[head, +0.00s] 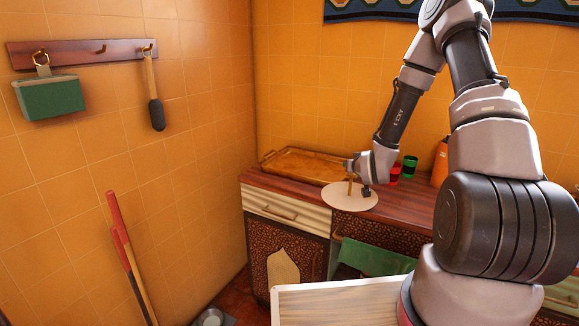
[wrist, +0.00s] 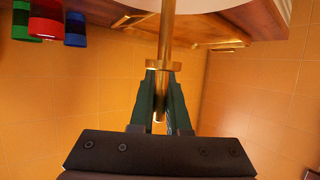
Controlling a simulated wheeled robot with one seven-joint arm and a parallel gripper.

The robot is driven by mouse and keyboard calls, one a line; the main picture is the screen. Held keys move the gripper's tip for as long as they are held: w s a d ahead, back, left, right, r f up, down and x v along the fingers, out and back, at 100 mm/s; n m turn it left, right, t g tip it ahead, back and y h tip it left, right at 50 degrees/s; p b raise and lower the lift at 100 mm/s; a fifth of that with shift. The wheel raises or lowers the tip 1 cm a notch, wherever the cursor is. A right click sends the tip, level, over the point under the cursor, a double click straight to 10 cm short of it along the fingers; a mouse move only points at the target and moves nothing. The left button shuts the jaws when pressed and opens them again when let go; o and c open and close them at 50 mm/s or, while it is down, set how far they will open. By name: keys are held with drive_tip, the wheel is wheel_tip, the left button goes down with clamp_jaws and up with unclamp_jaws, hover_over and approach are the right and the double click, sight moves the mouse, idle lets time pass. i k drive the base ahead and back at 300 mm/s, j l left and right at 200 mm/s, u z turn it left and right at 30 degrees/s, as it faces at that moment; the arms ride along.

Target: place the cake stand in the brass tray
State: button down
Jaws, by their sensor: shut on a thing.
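The cake stand (head: 345,199) shows in the head view as a pale round plate with an upright brass stem. My gripper (head: 357,187) is shut on this stem. In the wrist view the brass stem (wrist: 167,35) runs between the dark fingers of my gripper (wrist: 160,85), with a small collar at the fingertips. The plate overlaps the counter's front edge in the head view; I cannot tell its height above the counter. The brass tray (head: 290,153) lies on the counter behind and left of the stand, apparently empty. Part of its right end is hidden by the plate and my gripper.
A red cup (head: 395,173) and a green cup (head: 410,165) stand right of my gripper; a blue cup (wrist: 75,28) shows in the wrist view. An orange container (head: 440,163) stands farther right. The tiled wall closes off the counter's left and back.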

sight(309, 168)
drive_tip(key=i+j, duration=0.15)
drive_tip(key=j, duration=0.15)
drive_tip(key=i+j, duration=0.1)
drive_tip(key=j, duration=0.25)
drive_tip(key=i+j, duration=0.15)
drive_tip(key=j, duration=0.15)
drive_tip(key=i+j, duration=0.15)
drive_tip(key=j, duration=0.2)
drive_tip(key=i+l, duration=0.1)
drive_tip(key=i, duration=0.3)
